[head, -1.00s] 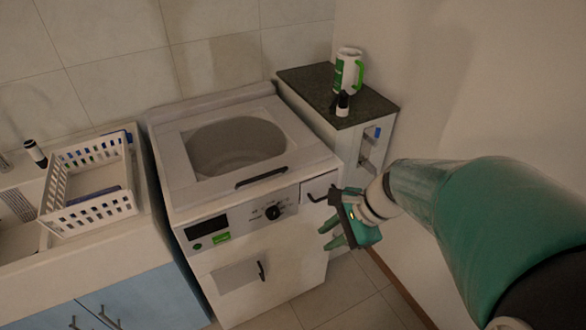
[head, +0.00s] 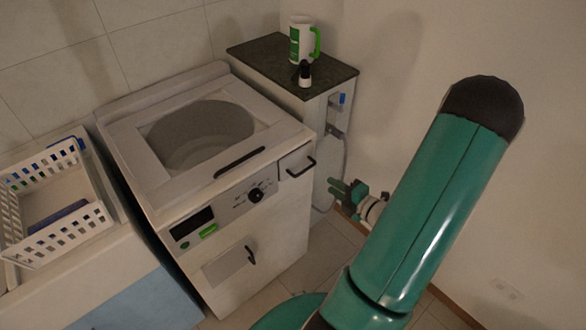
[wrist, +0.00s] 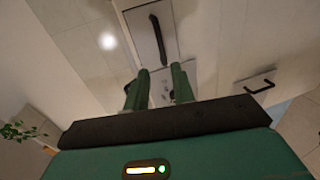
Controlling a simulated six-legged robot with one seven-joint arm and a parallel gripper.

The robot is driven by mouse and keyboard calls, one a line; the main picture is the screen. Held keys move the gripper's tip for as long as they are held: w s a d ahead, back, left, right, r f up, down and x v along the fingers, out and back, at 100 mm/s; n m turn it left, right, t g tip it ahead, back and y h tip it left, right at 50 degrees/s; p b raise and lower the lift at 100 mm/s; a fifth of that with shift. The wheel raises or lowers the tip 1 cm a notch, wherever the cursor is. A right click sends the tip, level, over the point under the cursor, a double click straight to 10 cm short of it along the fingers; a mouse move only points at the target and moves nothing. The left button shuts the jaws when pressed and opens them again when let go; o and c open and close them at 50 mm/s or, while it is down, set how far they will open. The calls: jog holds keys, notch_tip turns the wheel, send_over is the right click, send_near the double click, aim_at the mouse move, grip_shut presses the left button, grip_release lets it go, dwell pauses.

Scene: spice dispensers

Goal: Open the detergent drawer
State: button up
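The detergent drawer (head: 290,160) is the small white front at the upper right corner of the washing machine (head: 262,215). It looks shut, with a dark bar handle (head: 301,170) across it. My gripper (head: 334,188) is to the right of the drawer in the head view, apart from the handle, fingers pointing left. In the wrist view its two green fingers (wrist: 159,72) are spread with nothing held between them. That view shows one dark handle (wrist: 158,38) beyond the fingers and another dark handle (wrist: 259,87) to the right; I cannot tell which belongs to the drawer.
A dark-topped cabinet (head: 262,62) with a mug (head: 300,42) and small bottle (head: 304,75) stands behind the machine's right side. A white basket (head: 60,235) is at left. Open floor lies in front.

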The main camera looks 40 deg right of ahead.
aim_at(307, 168)
jog(key=x, duration=1.3)
jog(key=shift+d+f, duration=0.1)
jog(key=shift+d, duration=0.2)
grip_shut()
